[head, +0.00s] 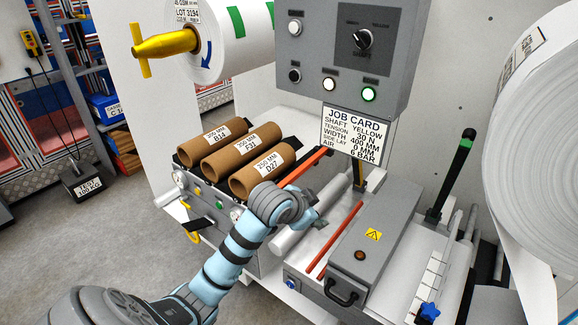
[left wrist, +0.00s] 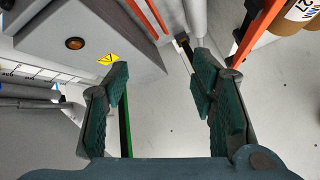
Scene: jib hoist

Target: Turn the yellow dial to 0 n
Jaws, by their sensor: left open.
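No yellow dial with a readable N scale shows clearly. The front panel (head: 207,215) under the cardboard cores carries small round gauges and coloured knobs, too small to read, and my left arm partly covers its right end. My left gripper (head: 316,221) is over the machine, right of the cores, pointing away to the right; its jaws look small and partly hidden by the wrist. In the left wrist view the left gripper (left wrist: 165,100) is open with nothing between its green-padded fingers. My right gripper is not in view.
A grey control box (head: 350,50) with a black rotary switch hangs above a job card (head: 351,132) reading 30 N. Cardboard cores (head: 240,150) lie left of the gripper. A grey housing (head: 375,240) and red bars (head: 340,240) lie right. Large rolls flank the machine.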

